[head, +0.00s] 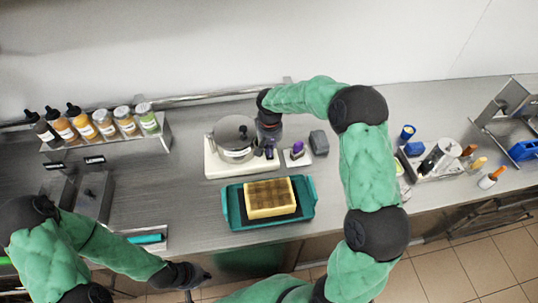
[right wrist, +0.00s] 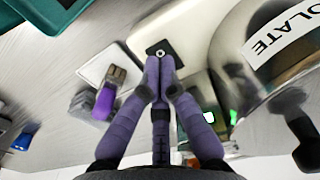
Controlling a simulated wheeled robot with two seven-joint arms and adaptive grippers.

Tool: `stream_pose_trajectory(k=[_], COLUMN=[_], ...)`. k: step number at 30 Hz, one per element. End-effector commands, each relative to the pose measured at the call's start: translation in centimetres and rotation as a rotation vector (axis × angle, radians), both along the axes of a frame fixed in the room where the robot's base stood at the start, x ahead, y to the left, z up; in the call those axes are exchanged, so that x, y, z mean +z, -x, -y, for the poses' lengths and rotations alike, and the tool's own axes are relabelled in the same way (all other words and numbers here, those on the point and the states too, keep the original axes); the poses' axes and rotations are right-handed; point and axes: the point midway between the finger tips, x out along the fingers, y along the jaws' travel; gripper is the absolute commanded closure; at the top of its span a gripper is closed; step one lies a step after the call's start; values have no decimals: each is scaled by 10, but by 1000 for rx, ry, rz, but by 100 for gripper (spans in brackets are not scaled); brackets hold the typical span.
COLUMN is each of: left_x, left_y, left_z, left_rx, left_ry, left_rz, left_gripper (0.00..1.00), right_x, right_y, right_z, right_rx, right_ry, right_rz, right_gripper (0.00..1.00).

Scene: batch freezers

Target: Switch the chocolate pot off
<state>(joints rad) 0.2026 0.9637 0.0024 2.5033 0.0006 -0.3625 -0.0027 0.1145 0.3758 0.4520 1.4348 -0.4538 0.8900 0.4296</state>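The chocolate pot (head: 233,133) is a round metal pot with a lid on a white base (head: 213,164), left of my right gripper (head: 268,152). In the right wrist view the pot (right wrist: 262,75) shows part of a label reading "OLATE". The pot's base (right wrist: 190,25) has a small dark square control plate (right wrist: 152,47) with a round pale centre. My right gripper (right wrist: 160,62) has its fingertips together right at this plate; I cannot tell whether anything is pinched between them. My left gripper (head: 190,280) is low at the front left, away from the pot; its fingers are unclear.
A small white stand with a purple-handled tool (head: 297,149) and a grey block (head: 319,142) are to the right. A bottle rack (head: 110,143) stands back left.

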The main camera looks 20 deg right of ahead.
Motion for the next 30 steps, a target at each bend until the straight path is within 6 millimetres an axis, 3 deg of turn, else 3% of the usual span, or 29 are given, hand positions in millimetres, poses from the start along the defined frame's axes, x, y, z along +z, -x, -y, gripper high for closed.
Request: stream_pose_trajectory(k=[30], left_x=[-6], left_y=[0], left_z=[0], left_rx=[0], left_ry=[0], left_rz=[0], left_gripper=[100], right_x=[-10], right_y=[0], right_z=[0], right_rx=[0], right_ry=[0], right_rz=[0], right_gripper=[100])
